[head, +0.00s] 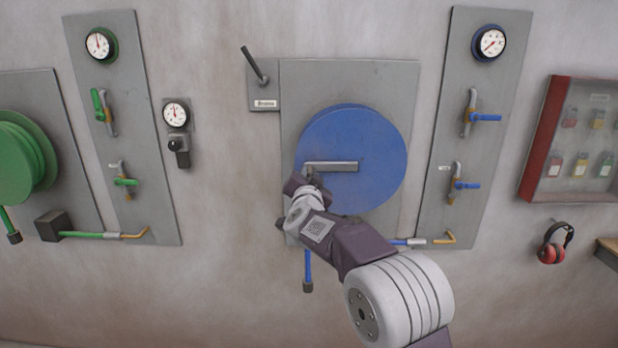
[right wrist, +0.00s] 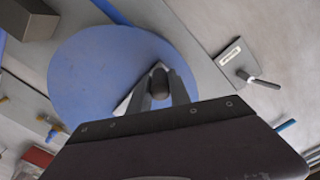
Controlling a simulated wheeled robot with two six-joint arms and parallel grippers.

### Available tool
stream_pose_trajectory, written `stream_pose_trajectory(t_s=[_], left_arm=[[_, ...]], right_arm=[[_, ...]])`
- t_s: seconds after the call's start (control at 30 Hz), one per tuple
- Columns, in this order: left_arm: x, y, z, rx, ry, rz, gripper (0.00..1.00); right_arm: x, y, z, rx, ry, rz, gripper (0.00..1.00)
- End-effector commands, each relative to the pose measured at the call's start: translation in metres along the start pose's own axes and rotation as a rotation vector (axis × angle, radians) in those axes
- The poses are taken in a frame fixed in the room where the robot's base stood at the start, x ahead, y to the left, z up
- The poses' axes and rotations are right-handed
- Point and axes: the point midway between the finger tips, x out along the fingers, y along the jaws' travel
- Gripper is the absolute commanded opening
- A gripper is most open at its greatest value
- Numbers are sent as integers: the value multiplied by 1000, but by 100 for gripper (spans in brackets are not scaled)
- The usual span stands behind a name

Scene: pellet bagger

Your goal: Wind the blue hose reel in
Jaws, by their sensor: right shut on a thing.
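The blue hose reel (head: 375,135) is a round blue disc on a grey wall panel, and it fills the left middle of the right wrist view (right wrist: 95,75). A grey crank arm (head: 335,166) lies level across its face, with its handle end at the left. My right gripper (head: 310,174) is at that left end, shut on the dark crank handle (right wrist: 159,82), which shows between the fingers in the right wrist view. A blue hose end (head: 308,270) with a dark tip hangs below the panel. My arm hides the reel's lower left edge. My left gripper is out of view.
A labelled plate with a dark lever (head: 254,65) sits at the reel panel's upper left. A blue-valve panel (head: 487,90) with a gauge stands to the right, a green reel (head: 25,157) far left. Red ear muffs (head: 551,250) hang lower right.

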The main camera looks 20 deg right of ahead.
Motion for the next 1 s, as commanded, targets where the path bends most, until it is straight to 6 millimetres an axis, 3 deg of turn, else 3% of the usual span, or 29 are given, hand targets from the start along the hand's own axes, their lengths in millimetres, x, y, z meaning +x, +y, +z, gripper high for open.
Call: stream_pose_trajectory(t_s=[0.53, 1.0], left_arm=[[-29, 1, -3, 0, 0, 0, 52], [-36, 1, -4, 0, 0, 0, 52]], right_arm=[[0, -28, -54, 463, 4, -3, 0], [0, -24, -103, 910, 6, -4, 0]])
